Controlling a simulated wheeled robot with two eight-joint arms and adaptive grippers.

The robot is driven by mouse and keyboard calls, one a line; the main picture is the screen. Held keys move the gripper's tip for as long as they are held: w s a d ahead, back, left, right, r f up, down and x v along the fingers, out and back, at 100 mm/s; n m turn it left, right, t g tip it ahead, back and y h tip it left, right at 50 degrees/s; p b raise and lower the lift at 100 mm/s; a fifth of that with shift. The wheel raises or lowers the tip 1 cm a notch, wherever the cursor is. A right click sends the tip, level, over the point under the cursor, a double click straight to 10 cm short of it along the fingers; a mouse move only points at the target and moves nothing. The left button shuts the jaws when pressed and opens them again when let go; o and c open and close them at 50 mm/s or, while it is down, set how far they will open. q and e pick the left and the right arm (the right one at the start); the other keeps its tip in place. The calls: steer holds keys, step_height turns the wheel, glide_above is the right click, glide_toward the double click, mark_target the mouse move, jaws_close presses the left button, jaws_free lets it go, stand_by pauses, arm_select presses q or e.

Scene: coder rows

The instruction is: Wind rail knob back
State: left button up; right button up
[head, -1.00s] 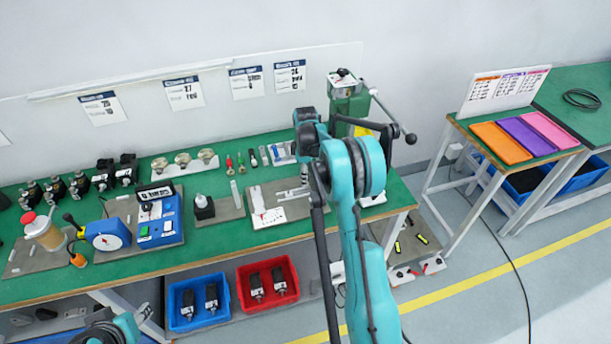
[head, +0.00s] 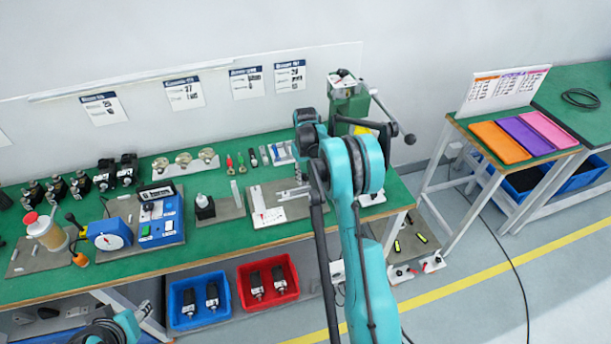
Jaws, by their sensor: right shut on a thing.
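The rail fixture is a grey base plate (head: 284,214) near the middle of the green bench. It carries a white scale plate (head: 264,212) with small red marks and a metallic rail piece (head: 292,193). My right gripper (head: 304,176) reaches down at the right end of this fixture and is shut. The rail knob cannot be made out, as my wrist and arm cover that end. The fingertips are mostly hidden too. Part of my left arm shows at the bottom left; its gripper is out of view.
A green machine with a ball-ended lever (head: 350,100) stands behind my right arm. A black-topped post block (head: 204,206) and a blue control box (head: 160,218) stand to the left. Blue (head: 184,322) and red (head: 252,302) bins sit below the bench.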

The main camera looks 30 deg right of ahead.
mark_target(305, 175)
steer(key=m, duration=0.6)
stand_by(0.3)
steer(key=shift+m, duration=3.1)
stand_by(1.2)
steer(key=o, duration=1.2)
steer(key=shift+c, duration=0.2)
step_height(305, 175, up, 12)
